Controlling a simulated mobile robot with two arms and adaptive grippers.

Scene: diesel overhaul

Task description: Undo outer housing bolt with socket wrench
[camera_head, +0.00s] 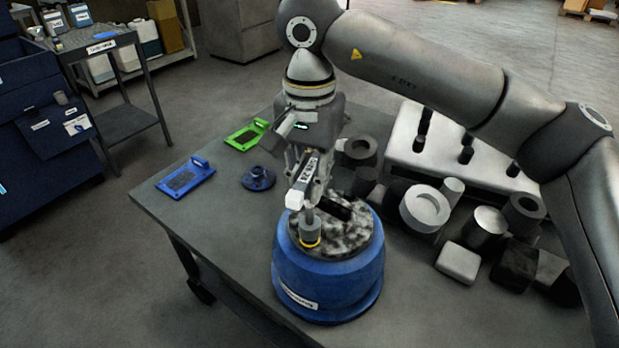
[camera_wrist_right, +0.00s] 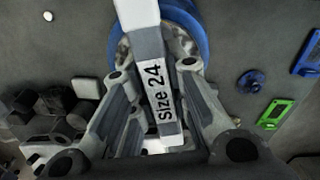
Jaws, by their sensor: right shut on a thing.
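My right gripper (camera_head: 306,172) is shut on the socket wrench (camera_head: 296,199), a pale grey bar. In the right wrist view the wrench (camera_wrist_right: 150,45) carries a "size 24" label and runs between the fingers (camera_wrist_right: 160,110). A grey cylindrical socket (camera_head: 311,229) with a yellow ring at its base stands upright below the wrench, over the front left rim of the blue round housing (camera_head: 325,287). No bolt head shows under the socket; I cannot tell whether it is seated on one. The housing's top is mottled grey, with a dark slot. The left gripper is not in view.
The housing stands on a grey table (camera_head: 225,228). A blue tray (camera_head: 186,180), a green tray (camera_head: 246,135) and a blue flanged part (camera_head: 258,178) lie behind left. Several grey and black parts, including a pale ring (camera_head: 425,208), crowd the right. The front left tabletop is clear.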

